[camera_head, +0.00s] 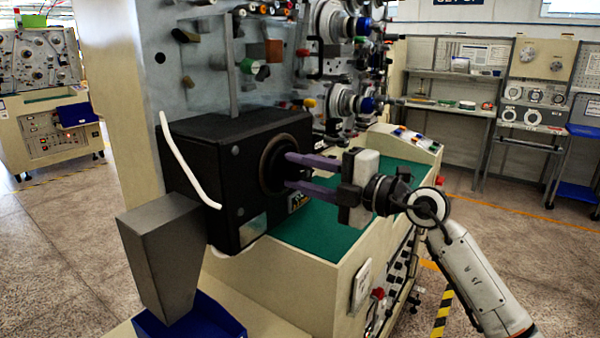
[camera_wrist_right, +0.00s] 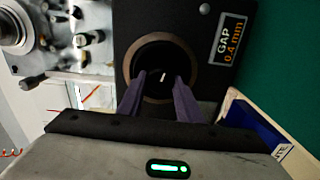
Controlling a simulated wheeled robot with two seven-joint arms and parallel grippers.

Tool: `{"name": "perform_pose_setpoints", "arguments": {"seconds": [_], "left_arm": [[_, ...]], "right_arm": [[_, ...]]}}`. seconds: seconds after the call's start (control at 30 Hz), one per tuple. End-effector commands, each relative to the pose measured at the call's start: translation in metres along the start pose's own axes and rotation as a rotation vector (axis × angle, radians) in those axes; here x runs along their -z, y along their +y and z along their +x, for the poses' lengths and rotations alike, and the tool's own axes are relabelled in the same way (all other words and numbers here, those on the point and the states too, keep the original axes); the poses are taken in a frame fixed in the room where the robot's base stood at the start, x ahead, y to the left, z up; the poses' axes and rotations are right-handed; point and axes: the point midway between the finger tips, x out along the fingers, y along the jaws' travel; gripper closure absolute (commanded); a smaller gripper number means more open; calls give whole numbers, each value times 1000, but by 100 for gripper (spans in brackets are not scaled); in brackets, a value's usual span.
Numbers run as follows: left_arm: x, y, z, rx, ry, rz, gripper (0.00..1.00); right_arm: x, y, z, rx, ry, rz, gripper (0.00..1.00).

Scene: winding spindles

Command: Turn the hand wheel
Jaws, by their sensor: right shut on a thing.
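The hand wheel (camera_head: 272,165) is a dark round part with a brownish rim on the face of a black box (camera_head: 215,150). In the right wrist view the wheel (camera_wrist_right: 160,50) shows as a ring with a dark hub (camera_wrist_right: 157,85) and a small white mark. My right gripper (camera_head: 288,170) reaches in from the right with two purple fingers. In the right wrist view its fingertips (camera_wrist_right: 160,77) lie on either side of the hub, shut on it. My left gripper is not in view.
The black box stands on a cream machine with a green top (camera_head: 325,225). A label reading "GAP 0.4 mm" (camera_wrist_right: 230,40) is beside the wheel. A grey chute (camera_head: 165,255) and blue bin (camera_head: 195,322) are at the lower left. Spindles and knobs (camera_head: 342,102) stand behind the box.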

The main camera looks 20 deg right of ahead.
Motion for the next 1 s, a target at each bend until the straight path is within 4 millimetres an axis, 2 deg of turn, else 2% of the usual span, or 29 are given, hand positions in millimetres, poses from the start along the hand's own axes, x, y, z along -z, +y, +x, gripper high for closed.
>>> {"name": "perform_pose_setpoints", "arguments": {"seconds": [0.27,0.3,0.4,0.77,0.87,1.0], "left_arm": [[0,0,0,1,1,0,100],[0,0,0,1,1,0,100],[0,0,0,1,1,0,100],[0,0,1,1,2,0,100],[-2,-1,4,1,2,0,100],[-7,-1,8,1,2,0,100]], "right_arm": [[0,-1,0,3,1,0,90],[0,-1,0,3,1,0,63],[0,-1,0,3,1,0,49],[0,-2,-6,2,-1,-2,49],[-1,-2,-19,2,-2,-3,49],[-1,-4,-47,3,-3,-5,49]]}}
